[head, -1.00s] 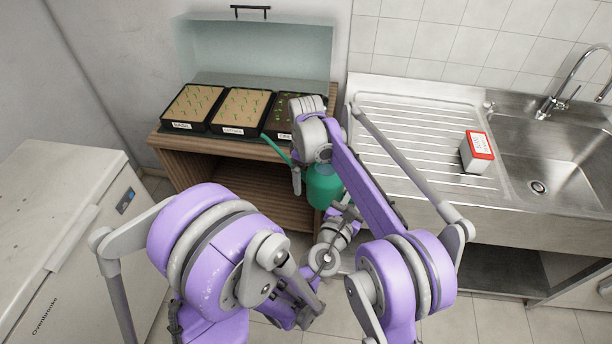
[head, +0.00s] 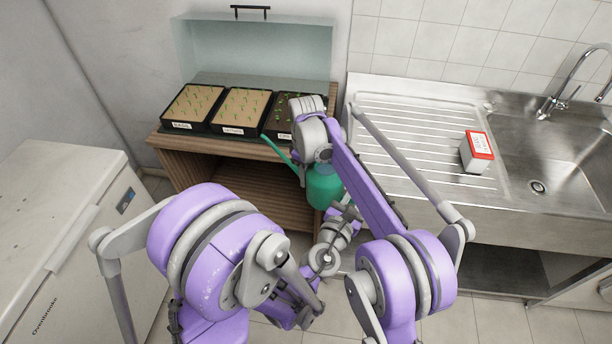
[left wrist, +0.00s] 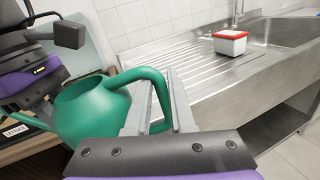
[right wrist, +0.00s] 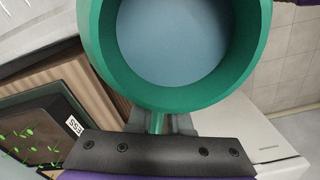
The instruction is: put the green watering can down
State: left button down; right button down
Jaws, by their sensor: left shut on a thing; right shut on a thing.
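The green watering can (head: 325,186) hangs in front of the wooden stand, its spout pointing up and left toward the seed trays. My left gripper (left wrist: 158,90) is shut on the can's looped handle, with the can body left of it in the left wrist view. My right gripper (right wrist: 157,122) is shut on a narrow green part of the can, just below the round open rim in the right wrist view. In the head view my right arm hides part of the can and most of that gripper. I cannot tell from the frames whether the can's base touches anything.
The wooden stand (head: 165,143) carries three seed trays, including the left one (head: 192,104), and a clear raised lid (head: 255,50). The sink drainer (head: 415,130) on the right is largely bare. A red-and-white box (head: 476,155) stands near the basin. A white cabinet (head: 60,190) is at left.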

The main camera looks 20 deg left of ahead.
dwell(0.8)
pick_arm(q)
jog(key=c, duration=0.7)
grip_release()
